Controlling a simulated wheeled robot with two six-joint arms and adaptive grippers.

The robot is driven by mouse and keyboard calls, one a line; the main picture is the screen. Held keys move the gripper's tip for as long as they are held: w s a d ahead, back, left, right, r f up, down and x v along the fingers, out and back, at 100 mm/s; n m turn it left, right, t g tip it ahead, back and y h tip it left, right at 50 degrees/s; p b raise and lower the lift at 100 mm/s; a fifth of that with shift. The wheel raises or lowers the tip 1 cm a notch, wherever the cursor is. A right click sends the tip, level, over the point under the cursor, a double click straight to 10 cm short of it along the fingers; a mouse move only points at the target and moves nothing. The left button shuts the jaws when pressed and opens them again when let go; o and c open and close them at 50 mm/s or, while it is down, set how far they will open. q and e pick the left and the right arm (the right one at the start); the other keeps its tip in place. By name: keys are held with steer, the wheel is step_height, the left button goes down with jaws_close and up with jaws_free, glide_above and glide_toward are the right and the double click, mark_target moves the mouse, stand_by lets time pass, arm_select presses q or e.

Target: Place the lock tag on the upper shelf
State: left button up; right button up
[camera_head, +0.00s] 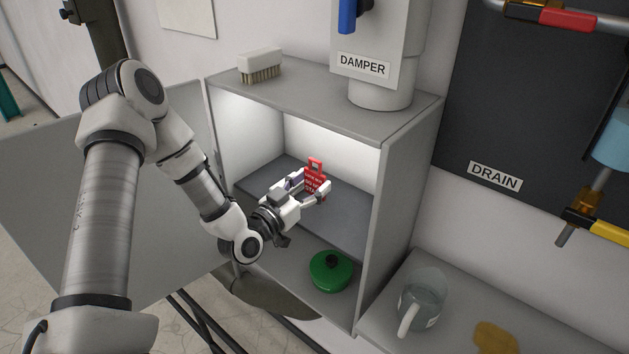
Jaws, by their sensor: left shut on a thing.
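The red lock tag (315,176) has a hole at its top and white lettering. It stands upright inside the open grey cabinet, at the level of the upper shelf (347,217). My left gripper (312,187) reaches in from the left through the open front and is shut on the tag. The fingers hide its lower part, so I cannot tell whether its bottom edge touches the shelf. My right gripper is not in view.
A brush (260,65) lies on the cabinet top beside the damper pipe (380,93). The cabinet door (150,215) stands open at left. A glass jug (422,298) is on the right bench.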

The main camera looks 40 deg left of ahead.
arm_select(q)
steer(key=shift+w+f, duration=0.65)
steer(key=shift+w, duration=0.1)
steer(key=shift+c, duration=0.3)
steer(key=o, duration=0.9)
steer(key=shift+o, duration=0.6)
steer(key=shift+s+r, duration=0.3)
steer(key=shift+s, duration=0.35)
steer(key=shift+w+f+p, duration=0.1)
steer(key=shift+w+p, duration=0.05)
steer(key=shift+p, duration=0.15)
steer(key=s+f+p, duration=0.1)
steer(key=s+p, duration=0.4)
steer(key=s, duration=0.6)
steer(key=shift+s+a+p, duration=0.35)
steer(key=shift+s, duration=0.05)
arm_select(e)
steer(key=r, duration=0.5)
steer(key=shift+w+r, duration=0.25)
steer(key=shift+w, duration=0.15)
